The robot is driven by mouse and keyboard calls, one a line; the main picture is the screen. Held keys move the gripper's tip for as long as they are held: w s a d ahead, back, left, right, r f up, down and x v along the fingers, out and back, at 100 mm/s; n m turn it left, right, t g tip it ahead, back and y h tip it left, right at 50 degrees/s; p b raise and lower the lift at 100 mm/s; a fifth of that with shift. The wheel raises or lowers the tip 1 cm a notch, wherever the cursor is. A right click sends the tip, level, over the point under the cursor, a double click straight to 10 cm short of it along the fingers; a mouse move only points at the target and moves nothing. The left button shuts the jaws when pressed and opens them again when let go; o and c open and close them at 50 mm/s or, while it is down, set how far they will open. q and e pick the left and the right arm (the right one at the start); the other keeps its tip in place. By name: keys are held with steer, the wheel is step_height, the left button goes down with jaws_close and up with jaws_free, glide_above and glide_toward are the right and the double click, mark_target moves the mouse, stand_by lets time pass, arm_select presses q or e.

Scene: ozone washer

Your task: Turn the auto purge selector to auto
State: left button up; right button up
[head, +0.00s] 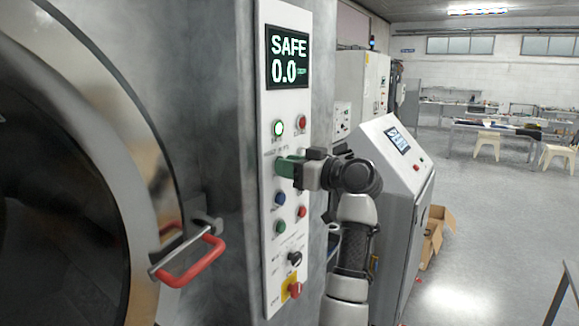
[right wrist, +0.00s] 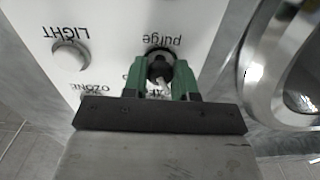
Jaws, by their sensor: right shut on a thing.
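The control panel (head: 272,115) is a tall white strip on the grey machine. My right gripper (head: 286,168) reaches it at mid-height, its green fingers against the panel face. In the right wrist view, the purge selector (right wrist: 160,68) is a small black knob with a pale pointer. The right gripper (right wrist: 159,82) has one green finger on each side of it and is shut on it. The lettering there appears upside down, with "purge" readable and the position labels partly covered. In the head view the fingers hide the selector. My left gripper is out of view.
A LIGHT knob (right wrist: 70,57) sits beside the selector. Lamps and buttons lie above and below, with a black selector (head: 294,258) and red emergency knob (head: 294,290) lower down. The round door's red handle (head: 195,262) juts out at left. A grey console (head: 385,190) stands at right.

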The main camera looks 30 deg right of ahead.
steer(key=shift+m, duration=0.3)
steer(key=shift+d+m+p, duration=0.1)
steer(key=shift+m+p, duration=1.2)
steer(key=shift+m, duration=4.3)
steer(key=o, duration=0.9)
